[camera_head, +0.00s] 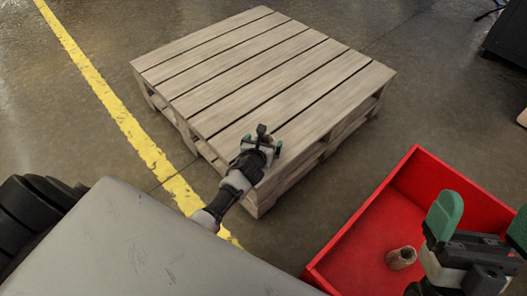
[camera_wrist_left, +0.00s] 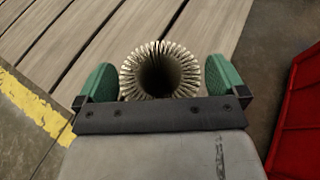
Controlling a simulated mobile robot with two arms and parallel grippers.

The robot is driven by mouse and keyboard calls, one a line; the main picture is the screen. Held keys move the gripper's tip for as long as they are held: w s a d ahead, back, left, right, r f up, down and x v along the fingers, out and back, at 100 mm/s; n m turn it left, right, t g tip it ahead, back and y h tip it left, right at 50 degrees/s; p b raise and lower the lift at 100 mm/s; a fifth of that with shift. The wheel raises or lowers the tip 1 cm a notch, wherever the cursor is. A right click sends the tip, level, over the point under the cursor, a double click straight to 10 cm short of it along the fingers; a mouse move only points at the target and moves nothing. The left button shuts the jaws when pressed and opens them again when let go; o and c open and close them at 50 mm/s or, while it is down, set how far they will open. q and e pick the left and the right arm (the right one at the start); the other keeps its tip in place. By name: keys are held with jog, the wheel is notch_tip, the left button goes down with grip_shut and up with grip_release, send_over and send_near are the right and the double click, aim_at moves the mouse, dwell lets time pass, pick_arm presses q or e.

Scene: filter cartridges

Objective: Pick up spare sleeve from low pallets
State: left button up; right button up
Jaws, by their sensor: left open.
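A pleated, pale cylindrical sleeve (camera_wrist_left: 160,70) with a dark round opening shows in the left wrist view, over the slats of the low wooden pallets (camera_head: 260,75). My left gripper (camera_head: 263,143) is open at the near corner of the pallets. Its green finger pads stand on either side of the sleeve, with small gaps visible. In the head view I cannot make the sleeve out at the gripper. My right gripper (camera_head: 482,225) is at the lower right, its green pads wide apart and nothing seen between them.
A red crate (camera_head: 345,240) stands right of the pallets, with a small brownish cylinder (camera_head: 401,258) inside, near my right gripper. A yellow floor line (camera_head: 115,110) runs left of the pallets. A dark object (camera_head: 507,35) stands at the far right. The pallet top is otherwise clear.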

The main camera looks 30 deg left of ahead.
pick_arm(q)
jog(key=c, duration=0.9)
jog(key=shift+o, duration=0.2)
jog(key=shift+r, duration=0.1)
